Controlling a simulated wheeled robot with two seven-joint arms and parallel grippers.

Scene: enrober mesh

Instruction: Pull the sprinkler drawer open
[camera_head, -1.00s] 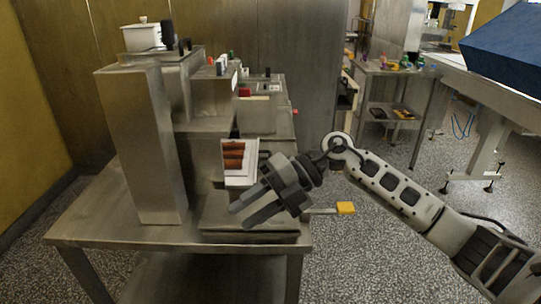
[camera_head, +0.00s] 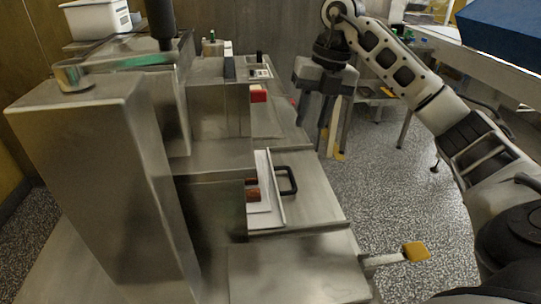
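A pale drawer-like front (camera_head: 264,190) with a black bar handle (camera_head: 288,181) sits low in the steel machine, on its right side; I take it to be the sprinkler drawer. Brown bars (camera_head: 252,192) show just behind it. How far it stands out is hard to tell. My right gripper (camera_head: 316,145) hangs fingers down, beyond and to the right of the handle in the picture. Its fingers look apart, with nothing seen between them, and it is clear of the handle. My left gripper is out of view.
The steel machine column (camera_head: 95,190) fills the left. A yellow-tipped lever (camera_head: 415,251) sticks out at the machine's lower right. A red block (camera_head: 258,94) sits above the drawer. A white tub (camera_head: 97,18) stands on top. Speckled floor (camera_head: 385,200) is open at right.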

